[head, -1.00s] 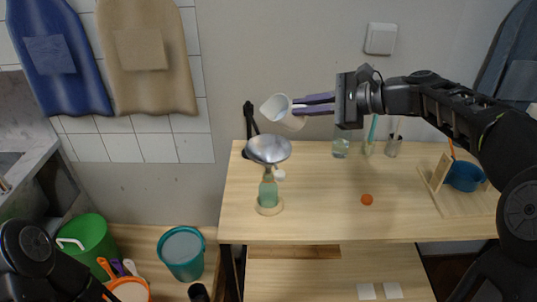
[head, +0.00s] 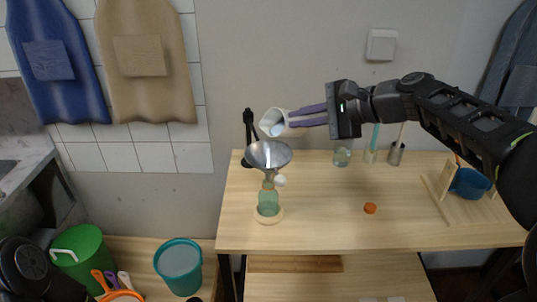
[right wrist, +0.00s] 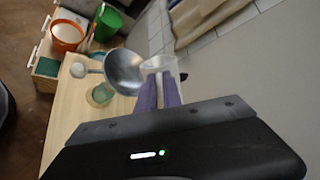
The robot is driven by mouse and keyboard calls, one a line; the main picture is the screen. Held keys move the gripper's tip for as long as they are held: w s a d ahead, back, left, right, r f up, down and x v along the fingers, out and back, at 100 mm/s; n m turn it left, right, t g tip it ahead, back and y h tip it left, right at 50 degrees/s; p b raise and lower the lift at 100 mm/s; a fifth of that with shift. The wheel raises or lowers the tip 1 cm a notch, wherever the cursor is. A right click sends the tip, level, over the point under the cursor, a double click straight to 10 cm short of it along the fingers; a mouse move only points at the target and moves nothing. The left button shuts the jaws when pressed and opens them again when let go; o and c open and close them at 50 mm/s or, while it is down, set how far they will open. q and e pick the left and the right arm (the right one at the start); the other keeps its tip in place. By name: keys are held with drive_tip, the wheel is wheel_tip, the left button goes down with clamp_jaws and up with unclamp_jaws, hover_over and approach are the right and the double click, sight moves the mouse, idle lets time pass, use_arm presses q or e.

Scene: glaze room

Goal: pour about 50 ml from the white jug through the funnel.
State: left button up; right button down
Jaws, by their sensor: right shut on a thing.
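My right gripper (head: 291,118) has its purple fingers shut on the white jug (head: 273,123). The jug is tilted, its mouth facing left and down, just above the metal funnel (head: 270,157). Pale blue shows inside the jug; no stream is visible. The funnel stands wide end up in the neck of a green glass bottle (head: 268,204), which is upright on a round wooden base (head: 267,219). The right wrist view shows the jug (right wrist: 160,65) beside the funnel (right wrist: 124,72), partly behind the fingers (right wrist: 160,92). My left gripper is out of view.
On the table (head: 325,210) are an orange cap (head: 370,208), a glass jar (head: 342,155), tool holders at the back, and a blue bowl (head: 469,183) on a wooden rack at the right. A black stand (head: 248,135) is behind the funnel.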

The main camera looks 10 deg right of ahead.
drive_tip(key=shift+s+a+f+n+h+b, duration=0.15)
drive_tip(key=shift+a+f+n+h+b, duration=0.2)
drive_tip(key=shift+b, duration=0.2)
drive_tip(key=shift+s, duration=0.1)
drive_tip(key=shift+a+r+n+t+h, duration=0.15)
drive_tip(key=shift+n+t+h, duration=0.1)
drive_tip(key=shift+n+t, duration=0.1)
idle(1.3)
drive_tip(key=shift+s+a, duration=0.25)
idle(0.4)
drive_tip(key=shift+r, duration=0.15)
idle(0.6)
drive_tip(key=shift+w+d+f+n+h+b, duration=0.2)
drive_tip(key=shift+f+n+h+b, duration=0.1)
drive_tip(key=shift+n+h, duration=0.1)
idle(0.5)
